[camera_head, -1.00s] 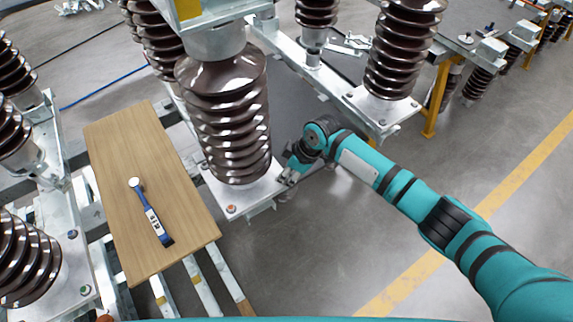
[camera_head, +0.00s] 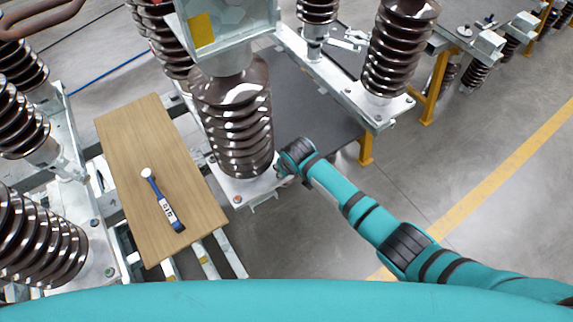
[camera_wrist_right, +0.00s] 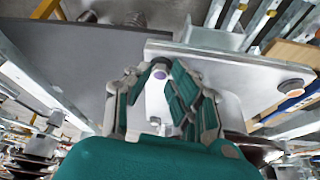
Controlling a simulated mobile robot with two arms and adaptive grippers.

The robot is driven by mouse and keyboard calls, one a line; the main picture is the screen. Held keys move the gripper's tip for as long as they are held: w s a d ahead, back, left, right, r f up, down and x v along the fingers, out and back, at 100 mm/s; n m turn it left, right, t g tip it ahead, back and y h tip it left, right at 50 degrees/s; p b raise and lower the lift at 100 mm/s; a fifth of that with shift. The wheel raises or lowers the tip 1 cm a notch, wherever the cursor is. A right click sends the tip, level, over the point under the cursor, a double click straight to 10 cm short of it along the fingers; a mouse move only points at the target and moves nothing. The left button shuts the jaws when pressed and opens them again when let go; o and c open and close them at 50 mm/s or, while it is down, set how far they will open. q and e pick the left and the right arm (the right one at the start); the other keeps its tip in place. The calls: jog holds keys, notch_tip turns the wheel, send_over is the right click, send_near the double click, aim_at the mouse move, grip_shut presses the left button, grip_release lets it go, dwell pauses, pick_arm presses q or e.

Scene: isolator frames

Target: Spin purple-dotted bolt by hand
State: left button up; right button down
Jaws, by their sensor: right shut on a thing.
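The purple-dotted bolt (camera_wrist_right: 160,75) shows in the right wrist view on the pale metal plate. My right gripper (camera_wrist_right: 160,84) has its two fingers around the bolt, shut on it. In the head view the right gripper (camera_head: 281,172) is at the right corner of the base plate (camera_head: 255,192) under a brown ribbed insulator (camera_head: 238,130); the bolt itself is hidden there by my gripper and wrist. My left gripper is not in view.
Another bolt with an orange mark (camera_head: 238,199) sits at the plate's front corner. A blue-handled torque wrench (camera_head: 165,203) lies on a wooden board (camera_head: 125,135) to the left. More insulators stand around. The grey floor at the right is open.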

jog(key=shift+a+r+m+h, duration=0.15)
jog(key=shift+m+h, duration=0.15)
jog(key=shift+m, duration=0.8)
jog(key=shift+t, duration=0.3)
jog(key=shift+w, duration=0.1)
jog(key=c, duration=1.2)
grip_release()
